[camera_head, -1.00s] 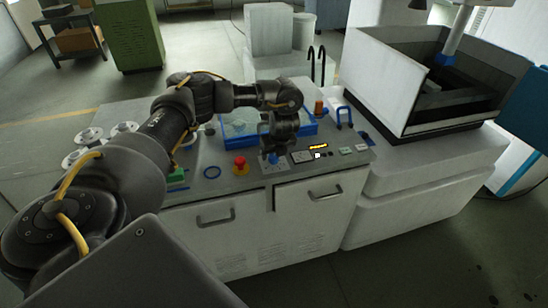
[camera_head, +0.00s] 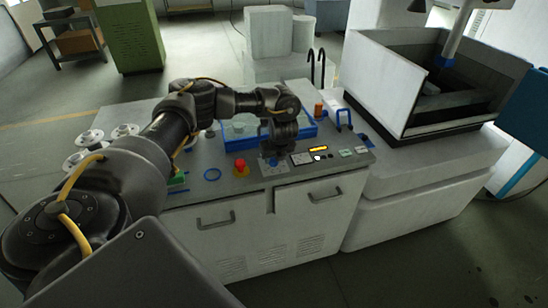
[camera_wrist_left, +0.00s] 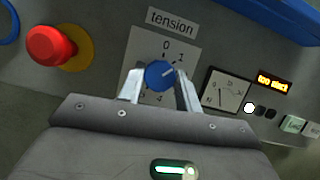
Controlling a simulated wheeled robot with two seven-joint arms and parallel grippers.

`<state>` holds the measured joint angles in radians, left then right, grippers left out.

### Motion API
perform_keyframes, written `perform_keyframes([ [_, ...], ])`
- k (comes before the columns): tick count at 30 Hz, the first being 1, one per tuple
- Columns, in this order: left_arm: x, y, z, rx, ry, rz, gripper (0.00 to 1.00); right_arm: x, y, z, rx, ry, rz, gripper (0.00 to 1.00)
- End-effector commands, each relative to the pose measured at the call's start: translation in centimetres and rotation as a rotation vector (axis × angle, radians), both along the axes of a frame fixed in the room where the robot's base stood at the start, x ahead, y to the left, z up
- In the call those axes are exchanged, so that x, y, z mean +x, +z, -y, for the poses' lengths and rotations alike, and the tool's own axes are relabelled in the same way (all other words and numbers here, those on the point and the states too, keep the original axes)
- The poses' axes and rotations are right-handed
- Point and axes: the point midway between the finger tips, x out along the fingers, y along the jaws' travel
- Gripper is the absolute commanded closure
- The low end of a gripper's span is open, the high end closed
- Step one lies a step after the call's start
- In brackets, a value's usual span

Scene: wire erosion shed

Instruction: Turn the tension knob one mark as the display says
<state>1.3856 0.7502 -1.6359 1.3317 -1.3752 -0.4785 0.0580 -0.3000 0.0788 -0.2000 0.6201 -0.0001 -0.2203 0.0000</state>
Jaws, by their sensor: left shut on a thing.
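The tension knob (camera_wrist_left: 159,74) is blue with a light pointer line. It sits on a white scale plate (camera_wrist_left: 178,46) under a "tension" label. In the left wrist view my left gripper (camera_wrist_left: 160,88) is shut on the knob, one finger on each side. The pointer is turned to the upper right, toward the 1; the fingers hide part of the scale. In the head view my left gripper (camera_head: 274,158) reaches down onto the knob from above. The display (camera_wrist_left: 273,81) is lit orange, its text too small to read surely. My right gripper is not in view.
A red emergency button (camera_wrist_left: 50,45) on a yellow ring stands left of the knob. A dial gauge (camera_wrist_left: 222,90) and small buttons lie to its right. A blue-rimmed tray (camera_head: 237,144) is behind. The white machine tub (camera_head: 400,90) stands at right.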

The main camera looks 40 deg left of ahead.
Motion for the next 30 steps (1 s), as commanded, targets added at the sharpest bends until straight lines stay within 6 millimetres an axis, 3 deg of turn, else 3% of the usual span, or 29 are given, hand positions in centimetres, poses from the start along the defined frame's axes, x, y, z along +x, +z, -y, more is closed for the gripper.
perform_keyframes([
  [8, -0.1, -0.2, -0.1, -0.003, -0.098, 0.000, 0.89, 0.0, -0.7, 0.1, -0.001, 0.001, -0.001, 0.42],
  [30, -0.3, -0.2, -0.4, 0.000, -0.613, 0.001, 0.89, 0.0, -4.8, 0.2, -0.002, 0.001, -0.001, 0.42],
])
